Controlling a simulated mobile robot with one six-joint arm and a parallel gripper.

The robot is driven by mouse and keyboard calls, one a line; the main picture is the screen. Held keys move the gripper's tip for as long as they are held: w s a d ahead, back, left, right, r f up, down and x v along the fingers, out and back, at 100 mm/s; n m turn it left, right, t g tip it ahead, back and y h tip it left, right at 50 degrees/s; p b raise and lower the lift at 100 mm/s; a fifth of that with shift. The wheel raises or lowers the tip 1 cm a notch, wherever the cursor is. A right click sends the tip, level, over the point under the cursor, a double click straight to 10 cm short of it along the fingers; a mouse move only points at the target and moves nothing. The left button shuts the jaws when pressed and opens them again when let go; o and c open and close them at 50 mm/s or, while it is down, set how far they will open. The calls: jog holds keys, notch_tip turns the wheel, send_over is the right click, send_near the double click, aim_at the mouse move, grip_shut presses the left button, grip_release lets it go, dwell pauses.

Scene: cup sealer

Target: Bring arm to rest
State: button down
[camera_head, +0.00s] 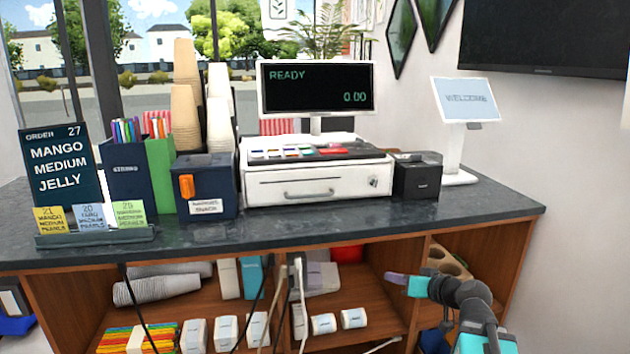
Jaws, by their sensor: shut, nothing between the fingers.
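My arm (465,300) reaches in from the lower right corner, with dark joints and teal parts. My gripper (392,278) is at its left end, pointing left, small in the picture. It is shut and holds nothing. It shows in front of the open shelves, below the right part of the counter's front edge. I cannot tell how far it is from the shelf items behind it.
The dark counter (300,228) bears a cash register (310,185), an order sign (62,165), cup stacks (185,115), a straw box (124,180) and a tablet (465,100). Shelves below hold cups, boxes and a cup carrier (447,260). Cables hang in front.

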jog(key=s+a+f+g+p, duration=0.2)
jog(key=s+a+f+g, duration=0.15)
jog(key=s+f, duration=0.45)
jog(key=s+a+f+g+h+p, duration=0.1)
jog(key=s+a+f+g+p, duration=0.3)
jog(key=f, duration=0.8)
jog(key=s+a+f+g+p, duration=0.1)
jog(key=s+a+f, duration=0.4)
jog(key=f, duration=0.5)
jog(key=s+d+f+g+h+p, duration=0.1)
jog(key=s+f, duration=0.3)
jog(key=s, duration=0.5)
jog(key=s+d+f+m+g+h+p, duration=0.1)
jog(key=s+d+f+g+h, duration=0.2)
jog(key=s, duration=0.5)
jog(key=s+d+f+m+g+h+p, duration=0.1)
jog(key=s+d+f+g+h, duration=0.1)
jog(key=s+f, duration=0.4)
jog(key=shift+s+d+g, duration=0.75)
jog(key=shift+s+g, duration=0.4)
jog(key=shift+s, duration=0.7)
